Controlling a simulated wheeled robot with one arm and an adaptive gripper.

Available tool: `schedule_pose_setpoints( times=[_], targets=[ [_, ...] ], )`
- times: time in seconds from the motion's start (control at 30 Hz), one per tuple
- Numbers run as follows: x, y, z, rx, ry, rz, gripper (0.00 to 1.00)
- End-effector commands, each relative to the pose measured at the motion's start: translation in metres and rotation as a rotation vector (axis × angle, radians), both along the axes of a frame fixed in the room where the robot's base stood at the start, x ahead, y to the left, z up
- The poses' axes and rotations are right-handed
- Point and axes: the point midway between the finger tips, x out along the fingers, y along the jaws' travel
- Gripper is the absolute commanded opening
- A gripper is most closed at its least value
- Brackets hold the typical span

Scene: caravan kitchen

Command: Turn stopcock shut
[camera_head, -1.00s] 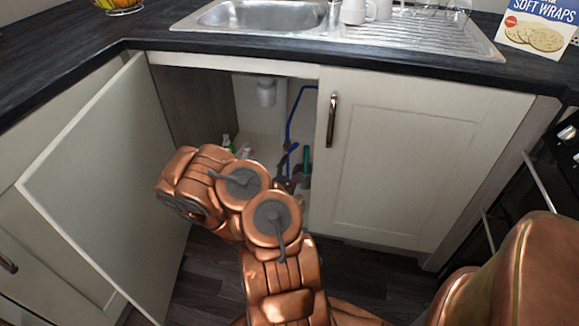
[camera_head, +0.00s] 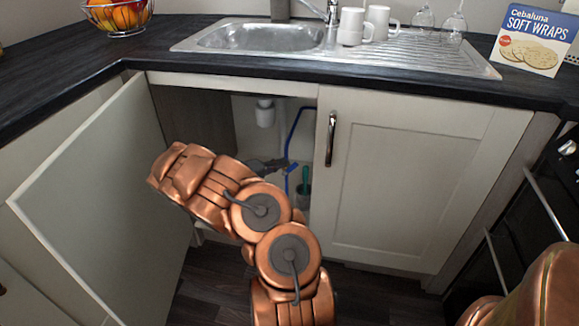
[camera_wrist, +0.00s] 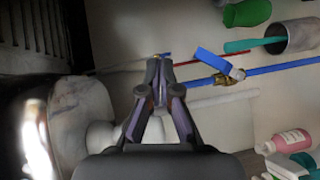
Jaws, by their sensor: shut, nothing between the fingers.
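The stopcock has a blue lever handle (camera_wrist: 212,62) and a brass body (camera_wrist: 230,76) on a blue pipe (camera_wrist: 285,66). The lever lies at a slant to the pipe. In the head view the blue lever (camera_head: 292,168) shows inside the open cupboard under the sink. My gripper (camera_wrist: 159,62) is shut and empty, with its tips to the left of the lever and apart from it in the wrist view. In the head view my gripper (camera_head: 280,163) is dark against the cupboard's back, close to the lever's left side.
The open cupboard door (camera_head: 95,200) stands left of my arm; the closed door (camera_head: 410,180) is on the right. A white drain trap (camera_head: 265,113) hangs above. A grey cup (camera_wrist: 290,36), a green bottle (camera_wrist: 247,12) and a pink bottle (camera_wrist: 291,141) stand inside.

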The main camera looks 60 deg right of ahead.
Motion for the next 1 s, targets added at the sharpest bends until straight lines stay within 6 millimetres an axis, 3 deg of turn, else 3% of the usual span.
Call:
schedule_pose_setpoints(
  times=[0.2,0.4,0.63,1.0],
  targets=[
    [0.063,0.023,0.003,0.126,-0.313,-0.039,0.0],
    [0.094,0.036,0.009,0.192,-0.443,-0.042,0.0],
    [0.093,0.026,0.001,0.202,-0.458,-0.047,0.0],
    [0.076,-0.025,-0.026,0.201,-0.457,-0.046,0.0]
  ],
)
